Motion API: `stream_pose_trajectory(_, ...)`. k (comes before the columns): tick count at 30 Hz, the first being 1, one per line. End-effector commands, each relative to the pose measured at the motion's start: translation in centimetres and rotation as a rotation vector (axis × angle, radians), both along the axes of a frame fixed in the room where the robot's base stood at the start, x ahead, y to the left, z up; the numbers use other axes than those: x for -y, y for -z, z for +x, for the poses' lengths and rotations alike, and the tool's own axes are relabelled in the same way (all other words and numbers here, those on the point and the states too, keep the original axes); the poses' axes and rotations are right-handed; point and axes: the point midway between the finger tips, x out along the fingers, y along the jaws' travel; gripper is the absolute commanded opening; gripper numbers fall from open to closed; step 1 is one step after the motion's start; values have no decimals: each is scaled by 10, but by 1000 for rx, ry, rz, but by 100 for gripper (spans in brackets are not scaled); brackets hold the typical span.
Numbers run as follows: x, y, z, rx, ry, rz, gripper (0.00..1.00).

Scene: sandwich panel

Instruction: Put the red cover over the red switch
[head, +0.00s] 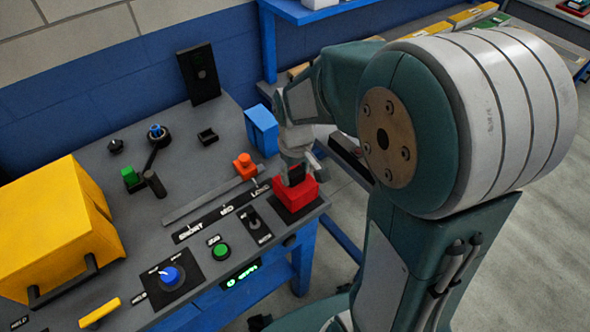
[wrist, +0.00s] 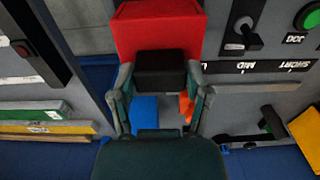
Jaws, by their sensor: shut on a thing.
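The red cover (head: 296,192) is at the front right corner of the grey panel, over a dark square plate (head: 301,212). It looks roughly upright there; I cannot tell whether it rests fully on the plate. My gripper (head: 294,172) is above it, shut on its black grip block. In the wrist view my gripper's two fingers (wrist: 160,76) pinch this black block, with the red cover (wrist: 158,32) just beyond it. No separate red switch shows; anything beneath the cover is hidden.
An orange button (head: 244,163) and a blue box (head: 262,130) stand behind the cover. A black toggle (head: 254,222) and green button (head: 221,251) lie to its left. A large yellow box (head: 52,235) fills the panel's left. The panel's edge is close on the right.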

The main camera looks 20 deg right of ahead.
Motion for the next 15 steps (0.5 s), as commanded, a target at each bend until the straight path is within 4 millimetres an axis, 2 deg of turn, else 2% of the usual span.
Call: stream_pose_trajectory(15, 0, 23, 0, -1, 0, 0, 10)
